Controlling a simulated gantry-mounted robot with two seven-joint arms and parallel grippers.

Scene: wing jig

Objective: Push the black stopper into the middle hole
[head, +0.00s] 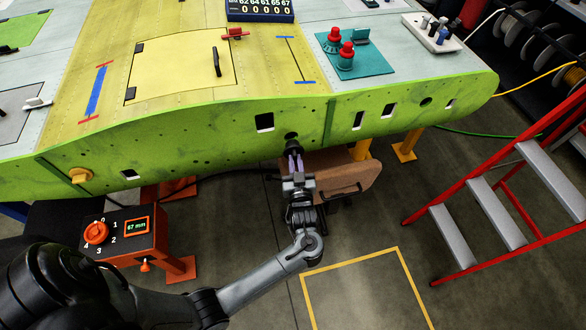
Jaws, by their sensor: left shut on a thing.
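The black stopper (292,147) is at the tips of my left gripper (294,160), in front of the green front face of the wing (220,135). My left gripper is shut on the stopper and points up at the face from below. A dark round opening (291,135) shows just above the stopper. I cannot tell whether the stopper touches the face or has entered a hole, because the stopper and gripper cover that spot. My right gripper is not in view.
A wooden drawer box (345,180) sits under the wing, close right of my gripper. A red ladder (500,190) is at the right. The floor inside the yellow outline (350,259) is clear.

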